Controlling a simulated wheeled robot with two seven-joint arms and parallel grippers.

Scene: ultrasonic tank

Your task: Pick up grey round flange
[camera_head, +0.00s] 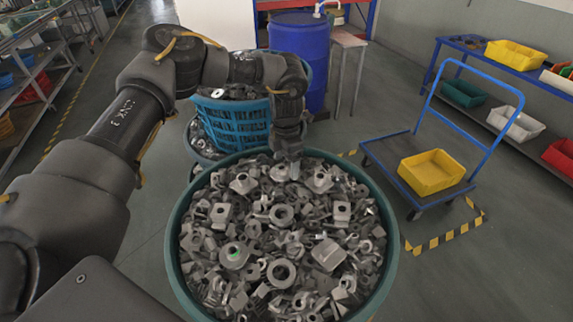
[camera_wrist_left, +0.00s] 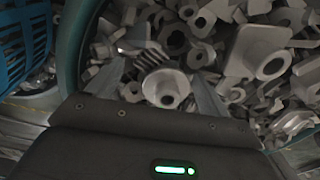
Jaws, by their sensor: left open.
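A big teal round tub (camera_head: 174,255) is heaped with grey metal parts. Several round flanges lie among them: one near the front (camera_head: 282,272), one at the left (camera_head: 234,255) and one in the middle (camera_head: 281,214). I cannot tell which one the task means. My left gripper (camera_head: 291,168) points down over the tub's far part. In the left wrist view my left gripper (camera_wrist_left: 160,92) is open, with a grey round-hubbed part (camera_wrist_left: 166,88) between its fingers in the picture. Whether the fingers touch it is unclear. My right gripper is not in view.
A blue slotted basket (camera_head: 236,122) stands close behind the tub, near my left arm. A blue drum (camera_head: 298,45) is farther back. A blue cart (camera_head: 410,160) with a yellow bin (camera_head: 431,172) stands at the right. Floor is free between tub and cart.

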